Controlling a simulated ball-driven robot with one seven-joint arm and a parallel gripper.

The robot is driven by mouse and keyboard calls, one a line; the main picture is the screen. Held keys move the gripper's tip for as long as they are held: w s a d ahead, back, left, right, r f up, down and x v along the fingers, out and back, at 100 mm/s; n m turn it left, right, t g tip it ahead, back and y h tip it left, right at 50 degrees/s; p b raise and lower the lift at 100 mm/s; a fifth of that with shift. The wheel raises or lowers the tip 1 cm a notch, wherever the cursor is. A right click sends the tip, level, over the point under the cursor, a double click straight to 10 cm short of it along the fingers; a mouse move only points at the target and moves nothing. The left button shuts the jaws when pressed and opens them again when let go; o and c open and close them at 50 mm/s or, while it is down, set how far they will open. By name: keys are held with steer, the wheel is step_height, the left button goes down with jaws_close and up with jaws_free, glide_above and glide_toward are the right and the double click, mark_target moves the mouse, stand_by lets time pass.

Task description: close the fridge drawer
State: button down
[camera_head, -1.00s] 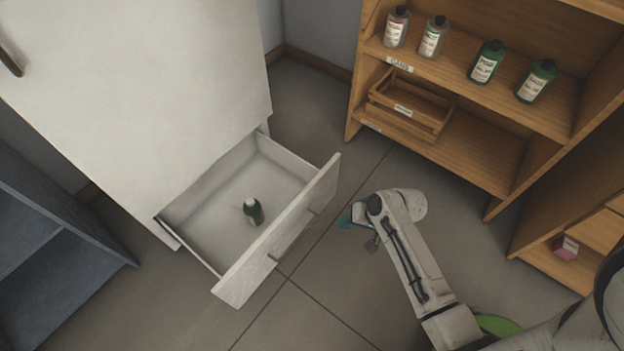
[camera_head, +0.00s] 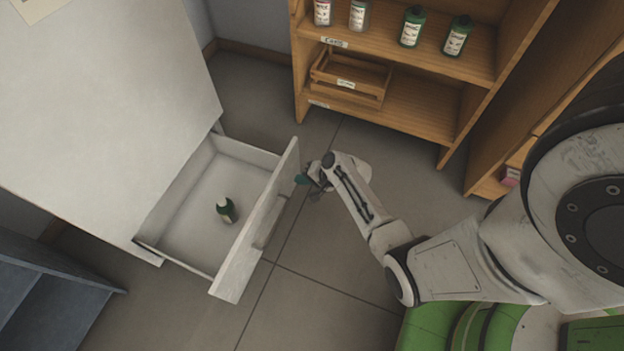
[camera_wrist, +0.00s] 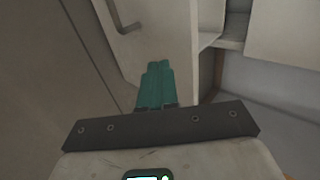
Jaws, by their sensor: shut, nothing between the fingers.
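The fridge (camera_head: 95,110) is the large white cabinet at the left of the head view. In the wrist view, the teal fingers of my gripper (camera_wrist: 157,72) are shut together and empty, in front of the pale drawer front (camera_wrist: 150,35). The drawer handle shows at the upper left there. I cannot tell whether the fingertips touch the front.
A wooden shelf (camera_head: 400,130) with several bottles and a wooden crate (camera_head: 348,80) stands at the back. A dark grey shelf unit (camera_head: 50,285) is at the lower left. Tiled floor (camera_head: 300,285) is clear in front of the drawer.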

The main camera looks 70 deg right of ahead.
mark_target(280, 176)
steer(key=shift+w+a+f+b, duration=0.1)
steer(key=shift+w+f+b, duration=0.1)
steer(key=shift+w, duration=0.7)
steer(key=shift+w+d+f+b, duration=0.15)
steer(key=shift+w+f, duration=0.1)
steer(key=shift+w, duration=0.7)
steer(key=shift+w+a+f+b, duration=0.15)
steer(key=shift+w+f, duration=0.05)
steer(key=shift+w, duration=0.7)
steer(key=shift+w, duration=0.1)
